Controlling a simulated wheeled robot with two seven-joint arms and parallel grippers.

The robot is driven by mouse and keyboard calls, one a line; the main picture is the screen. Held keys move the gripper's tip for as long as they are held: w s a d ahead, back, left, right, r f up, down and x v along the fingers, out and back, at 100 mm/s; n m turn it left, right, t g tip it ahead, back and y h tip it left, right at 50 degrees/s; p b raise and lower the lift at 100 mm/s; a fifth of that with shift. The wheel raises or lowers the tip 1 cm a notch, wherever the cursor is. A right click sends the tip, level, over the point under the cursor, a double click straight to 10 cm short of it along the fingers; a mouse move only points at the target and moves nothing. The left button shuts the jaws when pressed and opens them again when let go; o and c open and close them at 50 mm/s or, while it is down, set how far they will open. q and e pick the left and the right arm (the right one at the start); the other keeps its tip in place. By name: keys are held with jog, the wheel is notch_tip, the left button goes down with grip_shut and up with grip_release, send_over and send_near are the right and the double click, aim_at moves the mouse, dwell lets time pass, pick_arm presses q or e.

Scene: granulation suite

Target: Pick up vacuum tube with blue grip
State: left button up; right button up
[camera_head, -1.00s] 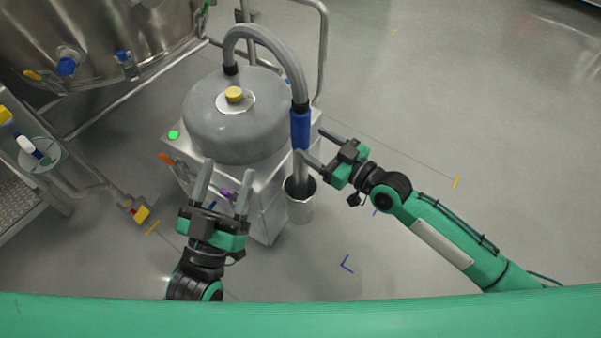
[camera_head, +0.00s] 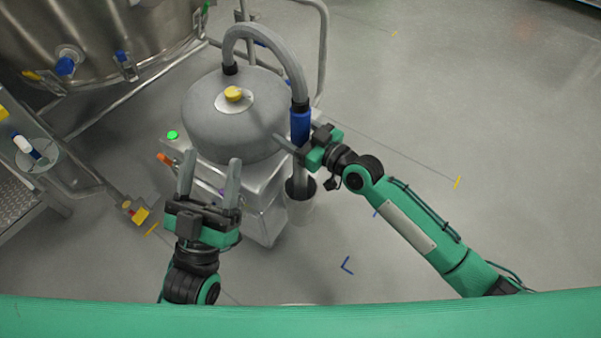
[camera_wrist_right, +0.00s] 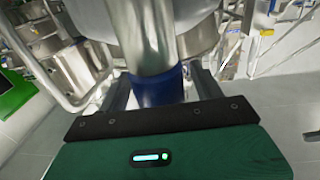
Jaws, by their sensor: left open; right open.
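The vacuum tube (camera_head: 299,172) stands upright in a holder cup (camera_head: 300,207) at the right side of the vacuum. Its blue grip (camera_head: 300,124) joins the grey hose above. My right gripper (camera_head: 293,143) is open, with its fingers reaching to the tube at the lower end of the blue grip. In the right wrist view the blue grip (camera_wrist_right: 157,86) sits between the two open fingers (camera_wrist_right: 160,92); I cannot tell whether they touch it. My left gripper (camera_head: 208,175) is open and empty in front of the vacuum, to the left.
The vacuum's round grey lid (camera_head: 234,125) has a yellow knob, and the curved hose (camera_head: 262,32) arches above it. A metal rail (camera_head: 323,50) stands behind. A large steel vessel (camera_head: 100,40) fills the upper left. The floor to the right is clear.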

jog(key=c, duration=1)
jog(key=shift+c, duration=0.4)
jog(key=shift+r, duration=0.15)
